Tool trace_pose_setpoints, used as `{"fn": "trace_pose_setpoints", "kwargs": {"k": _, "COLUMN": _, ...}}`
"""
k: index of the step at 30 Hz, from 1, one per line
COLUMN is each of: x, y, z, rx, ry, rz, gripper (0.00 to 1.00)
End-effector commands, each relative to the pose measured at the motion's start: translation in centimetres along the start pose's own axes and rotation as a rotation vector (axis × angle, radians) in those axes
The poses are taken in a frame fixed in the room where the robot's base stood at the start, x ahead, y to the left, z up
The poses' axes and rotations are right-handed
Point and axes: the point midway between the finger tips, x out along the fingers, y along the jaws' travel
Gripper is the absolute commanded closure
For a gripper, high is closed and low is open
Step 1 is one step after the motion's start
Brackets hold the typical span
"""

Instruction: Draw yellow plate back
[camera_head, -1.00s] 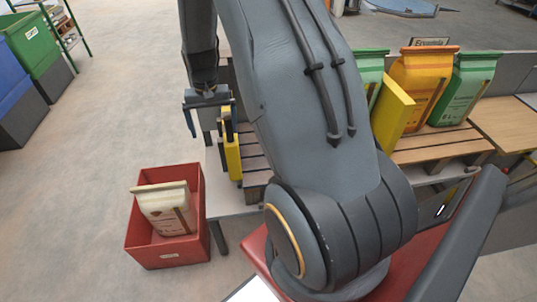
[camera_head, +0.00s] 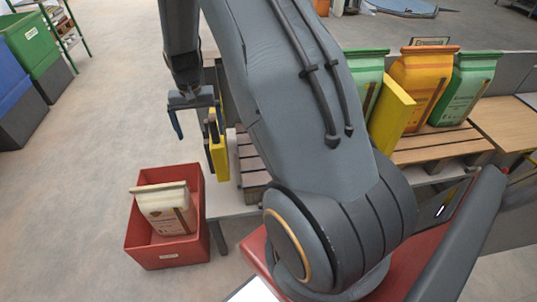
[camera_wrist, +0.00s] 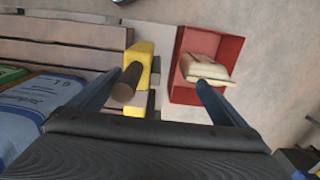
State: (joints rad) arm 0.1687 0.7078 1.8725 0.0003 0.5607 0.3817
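A yellow plate (camera_head: 217,158) stands upright at the left end of the slatted bench in the head view, beside the red crate. In the wrist view the yellow plate (camera_wrist: 143,62) is seen from above, with a dark round handle (camera_wrist: 127,84) on it. My gripper (camera_head: 199,133) is spread wide over it. In the wrist view, my gripper's fingers (camera_wrist: 158,82) are apart; the handle is between them, close to the left finger. I cannot tell whether that finger touches it. My arm hides the middle of the bench.
The red crate (camera_head: 140,252) on the floor holds a cream sack (camera_head: 165,208). A larger yellow panel (camera_head: 392,112) stands by green and orange sacks (camera_head: 424,82) at right. The slatted bench (camera_head: 440,147) runs beneath. Floor to the left is clear up to blue and green bins.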

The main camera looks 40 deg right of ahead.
Motion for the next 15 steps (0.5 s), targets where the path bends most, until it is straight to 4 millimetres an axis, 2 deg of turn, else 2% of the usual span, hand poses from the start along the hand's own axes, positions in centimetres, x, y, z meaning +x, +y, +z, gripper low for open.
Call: {"fn": "trace_pose_setpoints", "kwargs": {"k": 15, "x": 0.0, "y": 2.8, "z": 0.0, "rx": 0.000, "ry": -0.001, "rz": 0.000, "gripper": 0.03}}
